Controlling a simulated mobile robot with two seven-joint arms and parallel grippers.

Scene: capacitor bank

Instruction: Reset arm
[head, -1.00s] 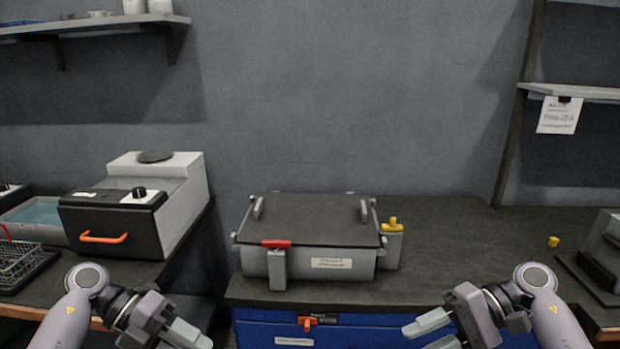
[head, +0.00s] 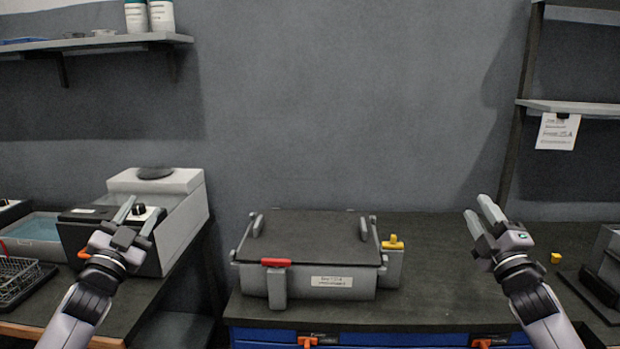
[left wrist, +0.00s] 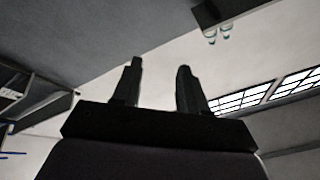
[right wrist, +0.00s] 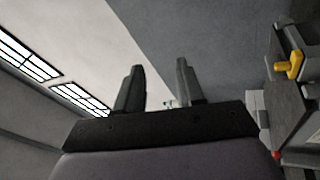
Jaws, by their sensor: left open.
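My left gripper (head: 132,211) is raised with its fingers pointing up, in front of the white and black machine at the left in the head view. It is open and empty; its two fingers stand apart in the left wrist view (left wrist: 158,85). My right gripper (head: 481,211) is raised to the right of the grey box, fingers pointing up and slightly left. Its fingers stand apart with nothing between them in the right wrist view (right wrist: 160,85). Neither gripper touches anything that I can see.
A grey lidded box (head: 310,258) with a red handle (head: 275,262) and yellow knob (head: 393,242) stands on the dark bench (head: 440,300). A white and black machine (head: 185,225) and wire basket (head: 18,280) are at left. A small yellow piece (head: 556,258) lies at right.

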